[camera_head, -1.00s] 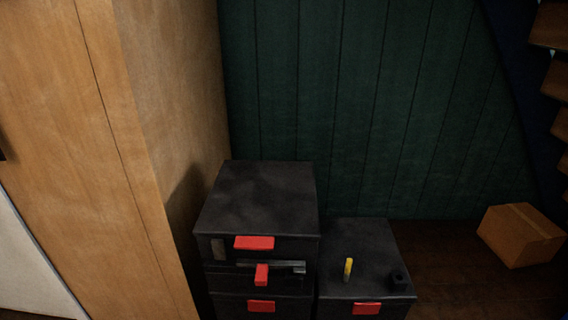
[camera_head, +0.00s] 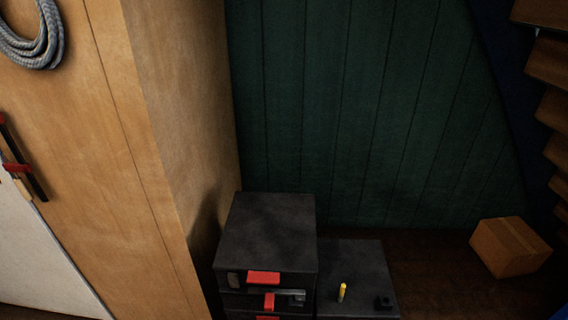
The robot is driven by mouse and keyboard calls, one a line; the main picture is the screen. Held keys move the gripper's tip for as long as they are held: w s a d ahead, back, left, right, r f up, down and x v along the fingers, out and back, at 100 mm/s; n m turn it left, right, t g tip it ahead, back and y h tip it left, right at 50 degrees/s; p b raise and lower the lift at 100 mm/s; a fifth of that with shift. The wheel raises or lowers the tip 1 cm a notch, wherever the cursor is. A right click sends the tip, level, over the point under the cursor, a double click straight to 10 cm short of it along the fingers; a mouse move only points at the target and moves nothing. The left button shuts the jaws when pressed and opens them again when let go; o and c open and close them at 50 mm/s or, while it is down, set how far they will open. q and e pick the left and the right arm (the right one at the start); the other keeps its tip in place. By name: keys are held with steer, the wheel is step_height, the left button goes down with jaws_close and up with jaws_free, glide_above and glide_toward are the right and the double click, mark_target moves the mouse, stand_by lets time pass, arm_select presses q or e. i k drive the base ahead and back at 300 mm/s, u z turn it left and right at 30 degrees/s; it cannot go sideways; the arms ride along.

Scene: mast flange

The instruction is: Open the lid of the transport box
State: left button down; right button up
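A tall black box (camera_head: 268,231) with red latches stands at the lower middle, against the side of the wooden cabinet. Its top is closed, with a red latch (camera_head: 263,278) on the front face. Another red latch (camera_head: 269,300) shows just below, beside a grey metal piece. I cannot tell which of the black boxes is the transport box. A lower black box (camera_head: 351,270) stands to its right, with a yellow upright piece and a small black block on top. Neither of my grippers is in view.
A wooden cabinet (camera_head: 185,110) fills the left, with a coiled grey rope (camera_head: 38,50) and a red-and-black clamp (camera_head: 20,167) on it. A cardboard box (camera_head: 510,247) lies on the floor at right. Wooden steps rise at the far right. Floor between the boxes and cardboard box is clear.

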mark_target(265, 235)
steer(key=u, duration=0.5)
steer(key=k, duration=0.95)
steer(key=z, duration=1.2)
steer(key=i, duration=0.5)
steer(key=u, duration=0.05)
